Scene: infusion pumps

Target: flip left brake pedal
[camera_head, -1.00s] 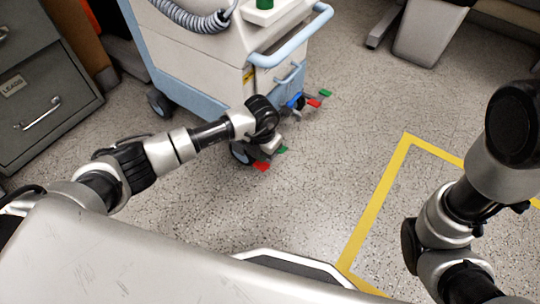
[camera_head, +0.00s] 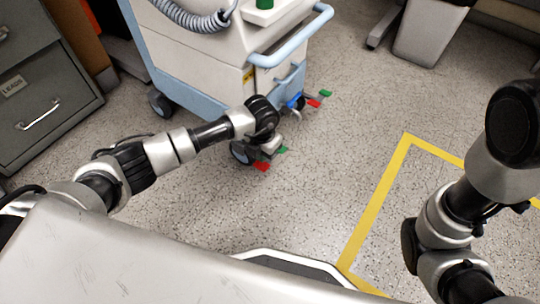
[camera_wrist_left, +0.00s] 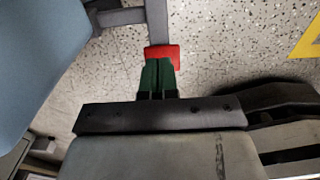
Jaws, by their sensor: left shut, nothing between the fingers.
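The left brake pedal has a red end (camera_head: 262,166) and a green end (camera_head: 282,149), low at the near corner of the cart. My left gripper (camera_head: 264,128) reaches down just above it, its fingertips hidden in the head view. In the left wrist view the shut, dark green fingers (camera_wrist_left: 158,75) point at the red pedal end (camera_wrist_left: 162,55) and overlap its lower edge. I cannot tell whether they touch it. A grey bar (camera_wrist_left: 160,22) runs up from the red end. My right arm stands at the right, its gripper out of view.
The pale cart (camera_head: 225,50) with blue trim stands above the pedal. A second red pedal end (camera_head: 313,103) and green end (camera_head: 325,94) are at its far right corner. A grey cabinet (camera_head: 45,90) stands left. Yellow floor tape (camera_head: 375,205) marks clear floor at right.

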